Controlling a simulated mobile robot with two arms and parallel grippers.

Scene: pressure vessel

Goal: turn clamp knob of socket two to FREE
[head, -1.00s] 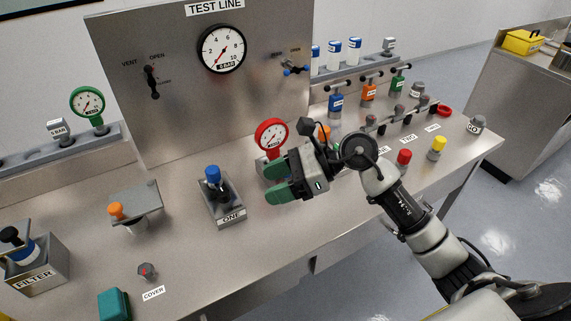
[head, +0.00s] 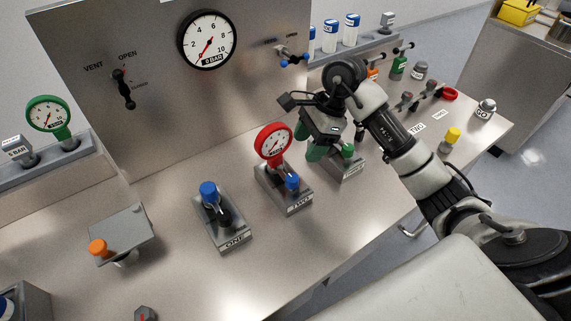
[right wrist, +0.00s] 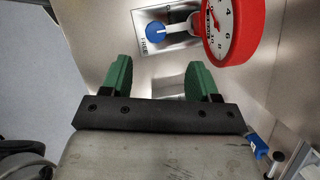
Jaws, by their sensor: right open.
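Socket two (head: 298,205) is a grey block labelled TWO on the bench, with a red gauge (head: 273,143) standing in it. Its blue clamp knob (head: 293,183) is on the right side of the block. In the right wrist view the blue knob (right wrist: 155,32) is beside the red gauge (right wrist: 232,28), with the word FREE printed left of it. My right gripper (head: 308,143), with green fingers, is open and empty behind and right of the gauge, apart from the knob. In the wrist view its fingertips (right wrist: 158,68) point toward the socket. My left gripper is not in view.
Socket one (head: 222,228) with a blue knob stands left of socket two. Another socket with a green knob (head: 347,150) is close right of my gripper. The upright test panel (head: 160,120) is behind. Bare bench lies in front of the sockets.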

